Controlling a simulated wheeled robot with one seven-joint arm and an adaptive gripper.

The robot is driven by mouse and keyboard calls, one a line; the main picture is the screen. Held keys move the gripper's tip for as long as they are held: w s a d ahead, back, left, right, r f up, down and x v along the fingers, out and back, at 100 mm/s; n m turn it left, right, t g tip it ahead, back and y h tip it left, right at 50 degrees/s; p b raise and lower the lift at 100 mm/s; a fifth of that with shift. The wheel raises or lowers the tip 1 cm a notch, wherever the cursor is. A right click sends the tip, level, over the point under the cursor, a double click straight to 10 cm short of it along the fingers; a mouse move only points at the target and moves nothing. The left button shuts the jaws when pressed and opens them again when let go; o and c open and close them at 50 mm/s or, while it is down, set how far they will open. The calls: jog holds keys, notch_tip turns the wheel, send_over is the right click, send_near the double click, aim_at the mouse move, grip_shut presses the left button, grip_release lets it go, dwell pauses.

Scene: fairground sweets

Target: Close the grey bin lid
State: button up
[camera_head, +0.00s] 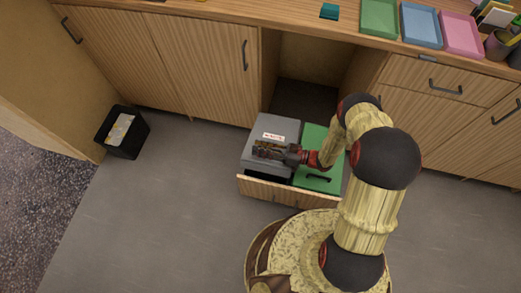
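The grey bin lid (273,128) is in the pulled-out drawer under the counter, on the left side, with a small white label on top. A dark gap shows along its front edge, so it seems raised a little there, though I cannot tell how far. My gripper (258,149) is over the front part of the grey lid and hides some of it. I cannot tell whether it touches the lid or whether its fingers are apart.
A green lid (316,178) with a dark handle is right of the grey one. The wooden drawer front (270,190) stands out over the floor. A black waste basket (113,140) is at the left. Coloured trays (420,24) stand on the counter.

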notch_tip(320, 180, up, 6)
jog(key=shift+s+r, duration=0.15)
jog(key=shift+r, duration=0.1)
dwell(0.4)
jog(key=b+v, duration=0.1)
jog(key=v, duration=0.8)
dwell(0.7)
dwell(0.7)
